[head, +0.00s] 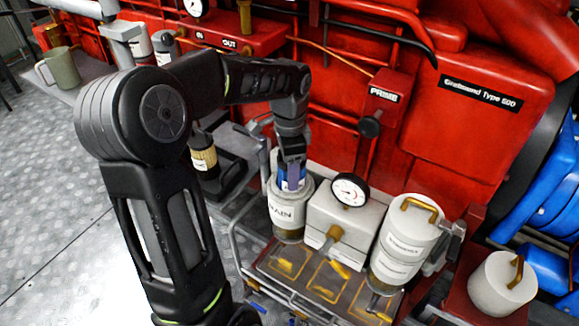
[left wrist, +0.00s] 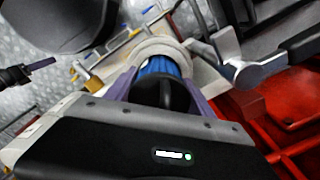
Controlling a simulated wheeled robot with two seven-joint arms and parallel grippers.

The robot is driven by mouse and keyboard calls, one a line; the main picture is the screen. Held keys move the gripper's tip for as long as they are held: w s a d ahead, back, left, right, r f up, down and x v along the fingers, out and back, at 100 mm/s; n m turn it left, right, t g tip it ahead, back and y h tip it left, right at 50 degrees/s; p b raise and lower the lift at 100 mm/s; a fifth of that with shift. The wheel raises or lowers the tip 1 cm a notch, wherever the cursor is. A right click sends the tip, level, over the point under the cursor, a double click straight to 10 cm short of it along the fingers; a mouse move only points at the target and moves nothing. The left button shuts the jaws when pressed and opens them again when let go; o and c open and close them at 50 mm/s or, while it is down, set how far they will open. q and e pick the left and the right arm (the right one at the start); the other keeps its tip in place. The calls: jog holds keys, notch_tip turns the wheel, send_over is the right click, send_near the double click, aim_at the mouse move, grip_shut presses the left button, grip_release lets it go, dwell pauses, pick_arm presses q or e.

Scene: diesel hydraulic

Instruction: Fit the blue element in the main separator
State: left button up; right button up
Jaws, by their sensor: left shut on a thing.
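The blue element (head: 283,183) is at the mouth of the main separator (head: 282,212), a pale canister labelled "MAIN". My left gripper (head: 292,172) points down over it and is shut on the element. In the left wrist view the blue pleated element (left wrist: 158,65) sits between the two purple fingers (left wrist: 160,88), within the pale ring of the separator (left wrist: 165,45). Its lower part is hidden inside the ring, so I cannot tell how deep it sits. My right gripper does not show clearly in either view.
A pressure gauge (head: 350,190) stands on a white block right of the separator. A second, lidded canister (head: 405,240) is further right. A white lid with a handle (head: 503,283) rests on a red ledge. A yellow-banded filter (head: 204,158) stands left. A tray (head: 318,280) lies below.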

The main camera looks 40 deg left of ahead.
pick_arm(q)
jog(key=o, duration=1.5)
notch_tip(320, 180, up, 13)
jog(key=p, duration=0.2)
jog(key=shift+r+p, duration=0.15)
jog(key=shift+p, duration=0.25)
